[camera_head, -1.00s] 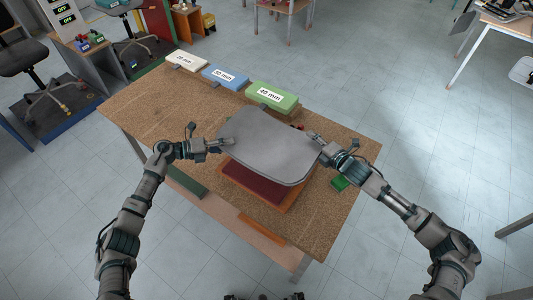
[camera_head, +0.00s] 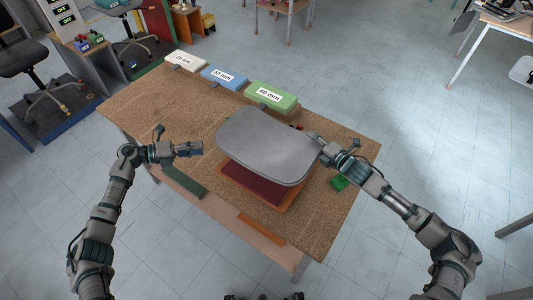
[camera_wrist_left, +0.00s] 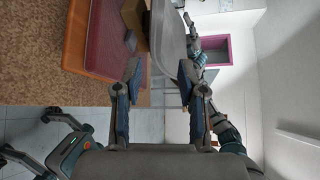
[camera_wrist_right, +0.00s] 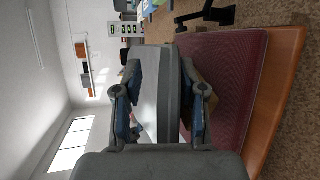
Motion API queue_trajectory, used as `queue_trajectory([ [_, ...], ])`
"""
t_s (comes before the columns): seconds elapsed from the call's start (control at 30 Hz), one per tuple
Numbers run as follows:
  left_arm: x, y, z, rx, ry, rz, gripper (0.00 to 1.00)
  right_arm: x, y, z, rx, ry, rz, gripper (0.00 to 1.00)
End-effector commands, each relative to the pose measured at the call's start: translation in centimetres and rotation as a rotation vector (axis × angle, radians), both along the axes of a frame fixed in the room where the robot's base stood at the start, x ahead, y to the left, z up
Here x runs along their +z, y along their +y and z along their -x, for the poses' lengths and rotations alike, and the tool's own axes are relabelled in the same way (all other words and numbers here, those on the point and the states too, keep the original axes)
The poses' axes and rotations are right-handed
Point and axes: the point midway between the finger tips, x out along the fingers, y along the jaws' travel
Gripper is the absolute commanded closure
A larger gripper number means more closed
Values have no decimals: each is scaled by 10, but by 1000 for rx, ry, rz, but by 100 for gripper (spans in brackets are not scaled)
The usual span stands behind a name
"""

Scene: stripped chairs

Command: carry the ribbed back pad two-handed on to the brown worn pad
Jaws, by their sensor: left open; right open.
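The grey back pad (camera_head: 265,145) lies flat above the dark red-brown pad (camera_head: 262,184); its visible top looks smooth and no ribs show. A brown block (camera_wrist_left: 135,15) shows beneath the grey pad in the left wrist view, but how the pad is supported is partly hidden. The red-brown pad sits on an orange-brown board (camera_head: 283,199). My left gripper (camera_head: 200,149) is open and empty, apart from the grey pad's left edge. My right gripper (camera_head: 316,140) is open at the pad's right edge; in the right wrist view the edge (camera_wrist_right: 167,85) lies between its fingers.
White, blue (camera_head: 224,76) and green (camera_head: 272,97) labelled blocks line the table's far edge. A small green block (camera_head: 340,183) lies near the right edge. A dark green strip (camera_head: 187,181) lies along the near side. The left of the cork-coloured table (camera_head: 150,104) is bare.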

Motion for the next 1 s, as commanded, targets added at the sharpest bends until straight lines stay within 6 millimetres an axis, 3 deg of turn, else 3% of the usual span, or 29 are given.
queue_trajectory([
  [0.17,1,5,2,-1,-1,1,60,3,-7,13,-1,1,1,59],
  [0.6,0,10,1,-1,1,6,60,29,-37,88,-1,2,13,59],
  [1.0,1,6,1,0,0,2,60,33,-45,100,1,0,9,59],
])
